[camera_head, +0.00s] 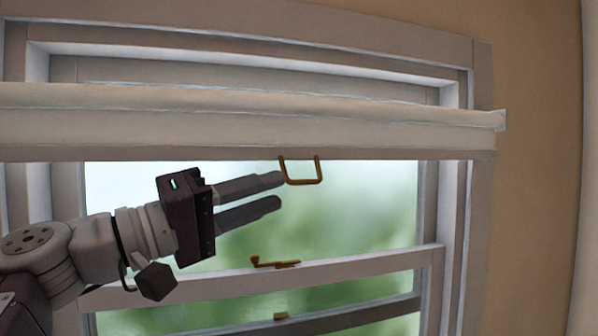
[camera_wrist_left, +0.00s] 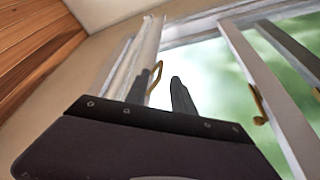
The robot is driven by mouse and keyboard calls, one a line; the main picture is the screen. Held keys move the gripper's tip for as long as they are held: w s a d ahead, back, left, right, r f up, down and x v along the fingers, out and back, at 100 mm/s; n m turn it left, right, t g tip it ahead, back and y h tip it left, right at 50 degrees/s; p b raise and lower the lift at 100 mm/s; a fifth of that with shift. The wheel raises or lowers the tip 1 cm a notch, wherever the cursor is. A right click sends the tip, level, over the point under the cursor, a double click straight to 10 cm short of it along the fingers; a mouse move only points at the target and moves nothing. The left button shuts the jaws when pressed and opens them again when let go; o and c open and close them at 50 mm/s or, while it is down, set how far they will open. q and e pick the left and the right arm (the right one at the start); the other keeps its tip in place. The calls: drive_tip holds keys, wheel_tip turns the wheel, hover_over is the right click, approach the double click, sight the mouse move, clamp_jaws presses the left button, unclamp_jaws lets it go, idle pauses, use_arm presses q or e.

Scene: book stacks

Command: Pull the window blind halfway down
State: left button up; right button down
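The window blind (camera_head: 240,128) is a cream-white roll across the upper part of the window, gathered high with the glass below uncovered. A brass pull handle (camera_head: 302,181) hangs from the middle of its lower edge. My left gripper (camera_head: 278,192) is just left of the handle, its two fingers pointing right, with a gap between them and nothing held. The upper finger's tip is close to the handle's left side; I cannot tell whether it touches. In the left wrist view the handle (camera_wrist_left: 154,78) shows beside a dark finger (camera_wrist_left: 181,96), and the blind (camera_wrist_left: 146,58) stands behind it. My right gripper is not in view.
A brass latch (camera_head: 274,263) sits on the window's middle rail (camera_head: 360,265) below my gripper. A white frame (camera_head: 481,210) borders the window, with a tan wall (camera_head: 540,180) to the right. The space right of the handle is clear.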

sight(302, 183)
use_arm(q)
drive_tip(key=p+x, duration=0.3)
drive_tip(key=x, duration=0.3)
drive_tip(key=shift+w+d+r, duration=0.1)
drive_tip(key=shift+w+d, duration=0.15)
drive_tip(key=shift+d, duration=0.1)
drive_tip(key=shift+c, duration=0.3)
drive_tip(key=shift+a, duration=0.1)
clamp_jaws()
idle(0.6)
